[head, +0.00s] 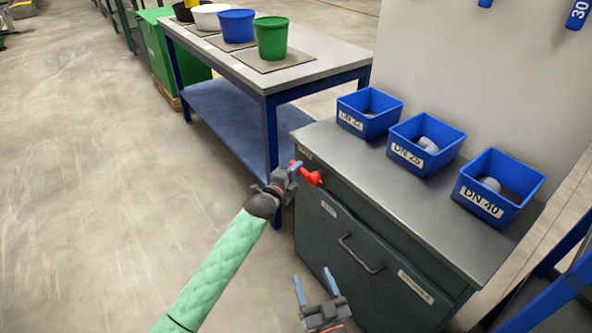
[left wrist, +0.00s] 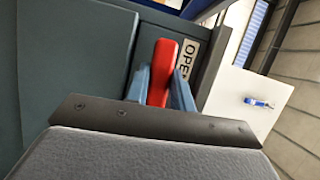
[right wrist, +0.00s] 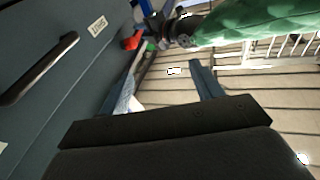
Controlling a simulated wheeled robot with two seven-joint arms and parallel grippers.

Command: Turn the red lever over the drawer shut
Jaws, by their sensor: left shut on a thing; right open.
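The red lever (head: 313,177) sits at the upper left corner of the dark cabinet front, above the drawer (head: 335,245) with its bar handle (head: 360,255). My left gripper (head: 294,170) is shut on the lever; in the left wrist view the red lever (left wrist: 162,70) lies between both fingers, beside a partly hidden label reading "OPE" (left wrist: 185,60). In the right wrist view the lever (right wrist: 132,40) shows near a "SHUT" label (right wrist: 97,26) on the front. My right gripper (head: 314,284) is open and empty, low in front of the drawer.
Three blue bins (head: 370,128) with fittings stand on the grey cabinet top (head: 350,150). A blue-legged table (head: 310,82) with buckets (head: 271,38) stands behind to the left. A blue frame (head: 555,295) is at the lower right. The floor at the left is clear.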

